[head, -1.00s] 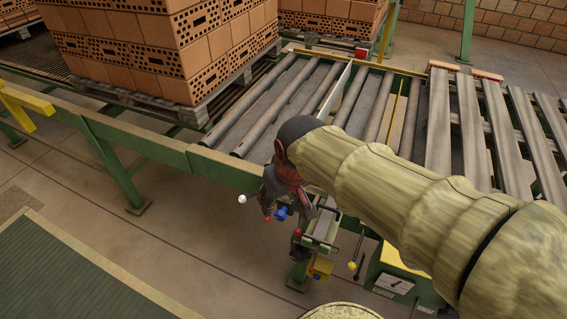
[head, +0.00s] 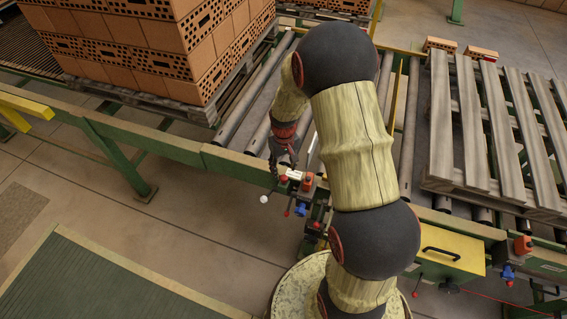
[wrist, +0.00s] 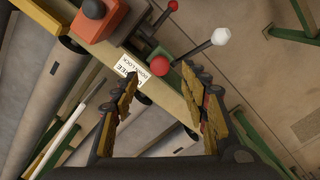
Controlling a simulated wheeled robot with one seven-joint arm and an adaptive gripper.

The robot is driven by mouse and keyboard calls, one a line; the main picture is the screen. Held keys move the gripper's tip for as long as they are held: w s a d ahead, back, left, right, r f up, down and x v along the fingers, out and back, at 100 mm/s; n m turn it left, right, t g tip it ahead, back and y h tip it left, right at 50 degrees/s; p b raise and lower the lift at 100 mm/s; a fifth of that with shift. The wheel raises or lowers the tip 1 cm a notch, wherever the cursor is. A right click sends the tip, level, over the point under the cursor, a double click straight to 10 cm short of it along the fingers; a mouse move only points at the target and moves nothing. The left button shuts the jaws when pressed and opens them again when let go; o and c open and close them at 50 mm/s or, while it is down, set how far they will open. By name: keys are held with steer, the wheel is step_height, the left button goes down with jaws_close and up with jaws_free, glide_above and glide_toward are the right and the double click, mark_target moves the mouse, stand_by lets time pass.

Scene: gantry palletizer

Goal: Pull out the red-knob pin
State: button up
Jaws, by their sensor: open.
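A round red knob (wrist: 160,65) shows in the wrist view on a green bracket at the edge of the conveyor rail. It lies just beyond my fingertips, roughly in the gap between them and apart from both. In the head view a small red spot (head: 283,177) beneath my gripper (head: 283,167) appears to be this knob. The pin's shaft is not visible. My gripper also shows in the wrist view (wrist: 164,80), with its two fingers spread and nothing between them.
A white ball-ended lever (wrist: 221,36) stands close right of the knob. A red-tipped lever (wrist: 173,5) is above it. Rollers lie behind the rail.

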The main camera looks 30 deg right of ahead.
mark_target(284, 177)
steer(key=shift+f, duration=3.15)
steer(key=shift+c, duration=0.8)
jaws_close()
